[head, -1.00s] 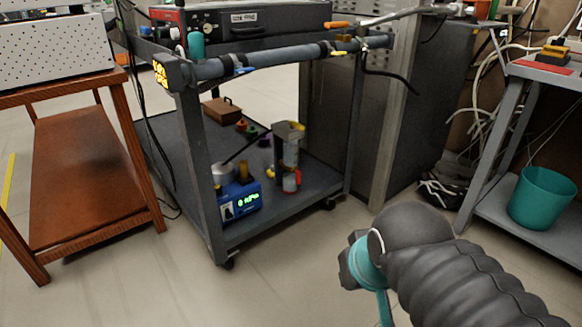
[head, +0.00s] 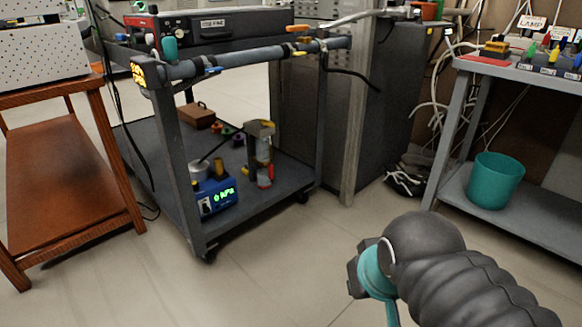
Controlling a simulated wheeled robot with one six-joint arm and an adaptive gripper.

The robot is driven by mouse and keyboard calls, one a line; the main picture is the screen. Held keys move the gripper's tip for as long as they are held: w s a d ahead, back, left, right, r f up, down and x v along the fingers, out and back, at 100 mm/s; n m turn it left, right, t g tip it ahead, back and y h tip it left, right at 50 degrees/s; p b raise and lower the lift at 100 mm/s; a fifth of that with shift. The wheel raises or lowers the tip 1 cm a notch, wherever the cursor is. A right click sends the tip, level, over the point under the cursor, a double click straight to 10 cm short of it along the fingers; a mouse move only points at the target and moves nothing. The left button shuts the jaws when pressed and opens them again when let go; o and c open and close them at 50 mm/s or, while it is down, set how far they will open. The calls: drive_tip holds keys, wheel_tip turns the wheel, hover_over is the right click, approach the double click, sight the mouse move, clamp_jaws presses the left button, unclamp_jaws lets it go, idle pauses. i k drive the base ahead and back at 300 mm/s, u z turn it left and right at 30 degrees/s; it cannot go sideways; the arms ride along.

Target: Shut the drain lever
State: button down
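A grey horizontal pipe (head: 245,62) runs along the front top of a grey wheeled cart. Small coloured levers sit on or by it: a blue lever (head: 213,71) near its left part, a yellow lever (head: 300,53) near its right part, and an orange lever (head: 297,28) behind and above. I cannot tell which is the drain lever, or whether it is open or shut. My arm's black ribbed sleeve and teal joint fill the lower right, apart from the cart. My gripper's fingers do not show.
The cart's lower shelf (head: 270,203) holds a blue meter (head: 214,195) and several small items. A wooden table (head: 72,190) stands at left. A grey bench (head: 530,218) with a teal bucket (head: 495,180) stands at right. The floor (head: 250,280) before the cart is clear.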

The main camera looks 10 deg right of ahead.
sight(270, 166)
drive_tip(key=i, duration=0.9)
drive_tip(key=u, duration=0.2)
